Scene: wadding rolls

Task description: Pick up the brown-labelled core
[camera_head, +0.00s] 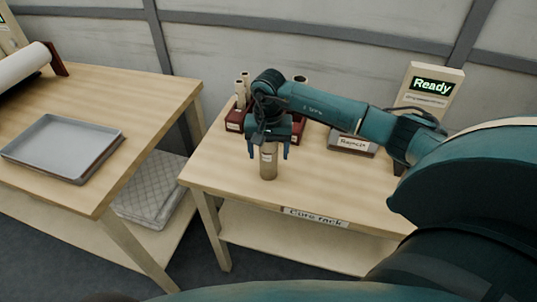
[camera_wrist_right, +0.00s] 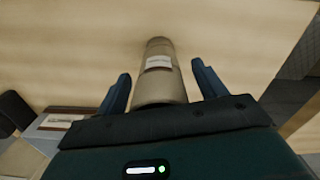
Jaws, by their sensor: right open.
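A tan cylindrical core (camera_head: 268,168) with a small pale label stands upright on the right-hand wooden table, near its front edge. My right gripper (camera_head: 269,151) is open just above and around the upper part of the core, with one blue finger on each side. Gaps show beside the core in the wrist view. My left gripper is out of view.
Dark red racks (camera_head: 236,120) with pale cores stand behind my right gripper. A grey "Reject" tray (camera_head: 352,147) and a "Ready" display (camera_head: 433,86) are to the right. The left table bears a grey tray (camera_head: 60,147) and a white roll (camera_head: 22,66).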

